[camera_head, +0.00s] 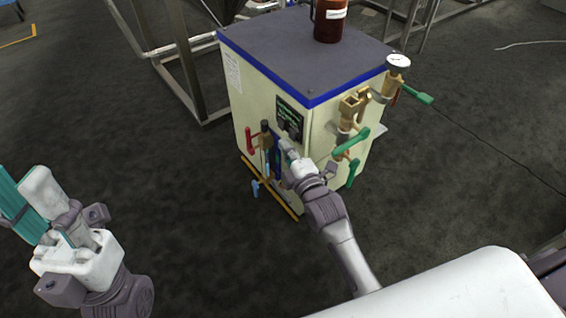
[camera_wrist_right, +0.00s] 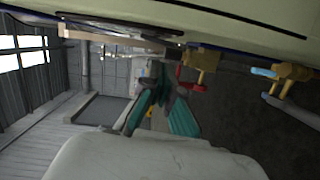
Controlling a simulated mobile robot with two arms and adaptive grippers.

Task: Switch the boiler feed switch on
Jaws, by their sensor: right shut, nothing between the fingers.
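The boiler (camera_head: 272,125) is a cream cabinet with a grey top and blue trim. A dark panel (camera_head: 289,114) with green lettering is on its front, with small dark parts at its lower edge. I cannot make out which part is the feed switch or how it is set. My right gripper (camera_head: 285,147) is shut and empty, close to the front just below the panel; contact cannot be told. My left gripper (camera_head: 30,190) is at the far left, away from the boiler.
Brass valves with green handles (camera_head: 350,141) and a gauge (camera_head: 398,61) stick out on the boiler's right side. A red-handled valve (camera_head: 250,139) is left of my right gripper. A dark red jar (camera_head: 329,20) stands on top. Metal frames stand behind.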

